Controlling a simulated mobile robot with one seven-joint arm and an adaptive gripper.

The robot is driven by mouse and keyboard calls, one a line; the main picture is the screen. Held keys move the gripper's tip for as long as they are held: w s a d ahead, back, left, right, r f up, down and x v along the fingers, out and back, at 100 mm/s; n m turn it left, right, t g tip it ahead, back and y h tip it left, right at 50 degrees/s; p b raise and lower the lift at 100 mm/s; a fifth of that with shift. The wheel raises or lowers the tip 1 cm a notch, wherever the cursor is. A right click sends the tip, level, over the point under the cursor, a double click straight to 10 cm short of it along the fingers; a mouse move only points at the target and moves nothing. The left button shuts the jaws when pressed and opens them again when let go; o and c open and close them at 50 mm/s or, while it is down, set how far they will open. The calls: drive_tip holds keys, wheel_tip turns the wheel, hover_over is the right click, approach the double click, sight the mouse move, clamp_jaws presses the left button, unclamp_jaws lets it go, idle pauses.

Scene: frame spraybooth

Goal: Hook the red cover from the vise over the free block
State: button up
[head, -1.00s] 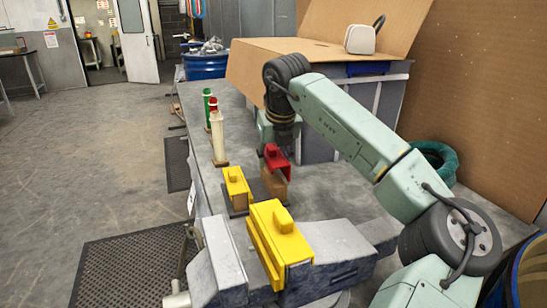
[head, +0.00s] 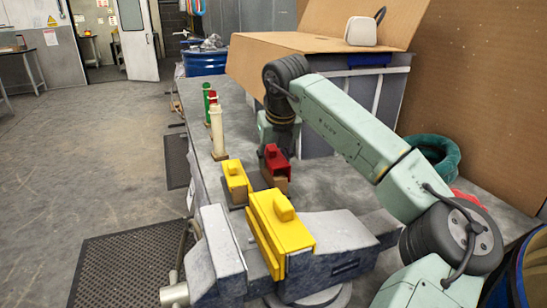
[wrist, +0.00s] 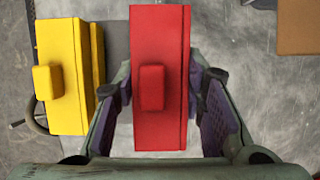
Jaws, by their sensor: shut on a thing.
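The red cover (head: 277,162) is a ridged cap with a small raised knob, also large in the wrist view (wrist: 148,50). It sits over the upper part of a brown block (head: 276,183), whose lower part shows below it; I cannot tell if it is fully seated. My gripper (wrist: 161,85) is shut on the red cover, one finger along each side; in the head view the fingers are mostly hidden behind it.
Another yellow cover (head: 236,181) sits on a block just left of the red one, close to my left finger in the wrist view (wrist: 60,75). Green, red and cream bottle-like posts (head: 217,130) stand behind. A grey cabinet with cardboard (head: 290,60) stands at the back.

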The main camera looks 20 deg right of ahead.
drive_tip(key=shift+f+b, duration=0.9)
drive_tip(key=shift+f, duration=0.35)
drive_tip(key=o, duration=1.2)
drive_tip(key=shift+o, duration=0.2)
drive_tip(key=v, duration=1.2)
